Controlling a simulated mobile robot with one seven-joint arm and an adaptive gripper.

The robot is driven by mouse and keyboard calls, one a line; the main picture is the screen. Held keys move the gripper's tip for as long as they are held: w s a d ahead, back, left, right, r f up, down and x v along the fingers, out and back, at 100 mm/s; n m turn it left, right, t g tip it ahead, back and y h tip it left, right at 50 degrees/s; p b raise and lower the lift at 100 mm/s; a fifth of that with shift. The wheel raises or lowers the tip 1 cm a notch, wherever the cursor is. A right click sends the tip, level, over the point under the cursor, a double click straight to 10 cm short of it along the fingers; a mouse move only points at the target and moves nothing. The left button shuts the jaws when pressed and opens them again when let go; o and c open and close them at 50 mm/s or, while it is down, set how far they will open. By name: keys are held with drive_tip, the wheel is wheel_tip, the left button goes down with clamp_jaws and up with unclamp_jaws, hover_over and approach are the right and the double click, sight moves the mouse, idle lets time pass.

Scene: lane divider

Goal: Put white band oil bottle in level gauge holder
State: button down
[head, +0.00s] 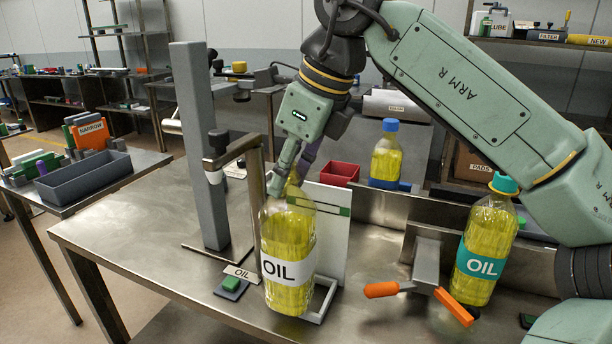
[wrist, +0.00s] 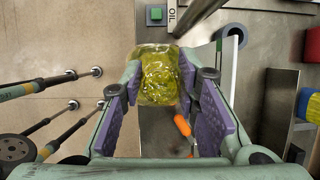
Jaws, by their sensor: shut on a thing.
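The white band oil bottle (head: 288,262), clear with yellow oil and a white OIL band, is upright in my gripper (head: 291,180). In the wrist view the bottle (wrist: 158,80) sits between the purple finger pads of my gripper (wrist: 160,92), which is shut on it. The level gauge holder, a white board (head: 336,215) with green marks and a low metal frame (head: 322,302) at its foot, stands right behind and to the right of the bottle. The bottle hides part of the frame; I cannot tell whether its base is inside or resting.
A grey post (head: 198,150) with a clamp stands left of the bottle. A green button (head: 231,284) and an OIL label lie at its foot. A teal band oil bottle (head: 482,245) and an orange-handled clamp (head: 425,285) are to the right. A blue-capped bottle (head: 386,155) and red bin (head: 340,174) stand behind.

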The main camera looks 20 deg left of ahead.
drive_tip(key=shift+w+d+f+p, duration=0.2)
drive_tip(key=shift+w+f+p, duration=0.2)
drive_tip(key=shift+w+f, duration=0.3)
drive_tip(key=shift+w+d+f+p, duration=0.2)
drive_tip(key=shift+w+f+p, duration=0.15)
drive_tip(key=shift+w+f, duration=0.35)
drive_tip(key=shift+w+d+f+p, duration=0.2)
drive_tip(key=shift+w+f+p, duration=0.3)
drive_tip(key=shift+w, duration=0.3)
drive_tip(key=c, duration=1.2)
unclamp_jaws()
drive_tip(key=shift+f, duration=0.1)
drive_tip(key=b+v, duration=0.1)
drive_tip(key=v, duration=1.1)
drive_tip(key=shift+b, duration=0.3)
